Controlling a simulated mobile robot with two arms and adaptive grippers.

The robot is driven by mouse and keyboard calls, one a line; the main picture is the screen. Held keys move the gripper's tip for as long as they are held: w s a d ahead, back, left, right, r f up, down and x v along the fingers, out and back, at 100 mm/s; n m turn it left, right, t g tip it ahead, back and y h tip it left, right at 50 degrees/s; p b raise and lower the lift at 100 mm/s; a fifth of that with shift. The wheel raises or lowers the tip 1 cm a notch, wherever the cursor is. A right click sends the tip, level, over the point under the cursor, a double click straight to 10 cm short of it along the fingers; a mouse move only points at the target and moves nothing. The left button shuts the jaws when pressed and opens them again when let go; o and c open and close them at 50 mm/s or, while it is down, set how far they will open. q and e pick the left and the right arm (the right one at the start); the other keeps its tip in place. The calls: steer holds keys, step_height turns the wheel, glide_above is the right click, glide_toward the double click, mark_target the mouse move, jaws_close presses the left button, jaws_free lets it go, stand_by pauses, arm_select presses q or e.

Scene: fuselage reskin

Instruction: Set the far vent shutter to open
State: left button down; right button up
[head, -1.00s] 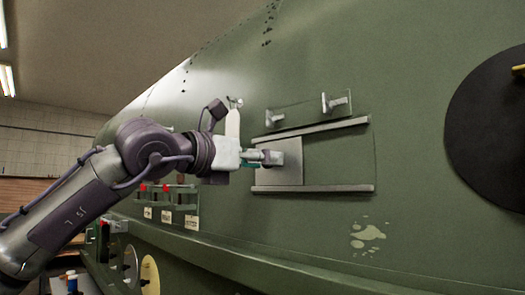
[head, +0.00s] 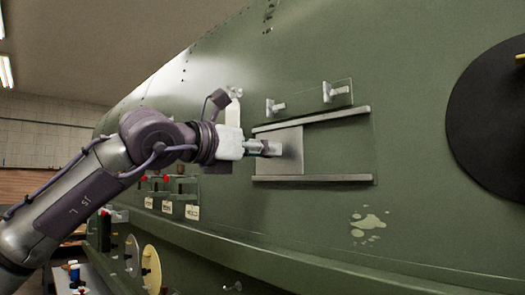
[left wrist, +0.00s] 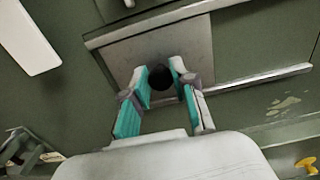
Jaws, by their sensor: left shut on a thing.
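A grey vent shutter plate (head: 291,158) sits at the left end of two horizontal rails on the green fuselage. It also shows in the left wrist view (left wrist: 203,48), with a dark round knob (left wrist: 161,77) on it. My left gripper (head: 270,148) reaches the plate from the left and is shut on the knob. In the left wrist view its teal-padded fingers (left wrist: 166,88) stand on both sides of the knob. The right part of the track between the rails shows bare green skin. My right gripper is in neither view.
Two T-shaped handles (head: 334,92) on a clear plate stick out just above the upper rail (head: 315,118). A white tab (head: 233,108) is behind my gripper. Red-topped switches (head: 165,180) sit lower left. A large black disc (head: 490,125) is at the right.

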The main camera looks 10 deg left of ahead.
mark_target(300, 154)
arm_select(q)
steer(key=s+d+b, duration=0.2)
steer(key=d+b, duration=0.1)
steer(key=s+d+f+b, duration=0.1)
steer(key=b, duration=0.1)
steer(key=shift+d, duration=0.4)
steer(key=s+d, duration=0.1)
steer(key=s+d+b, duration=0.1)
steer(key=d, duration=0.1)
steer(key=s+d+r+b, duration=0.1)
steer(key=d, duration=0.1)
steer(key=shift+s+d, duration=0.1)
steer(key=shift+s, duration=0.25)
steer(key=shift+w, duration=0.2)
steer(key=c, duration=1.1)
jaws_free()
steer(key=shift+s, duration=0.1)
steer(key=shift+o, duration=0.7)
steer(key=shift+d, duration=0.1)
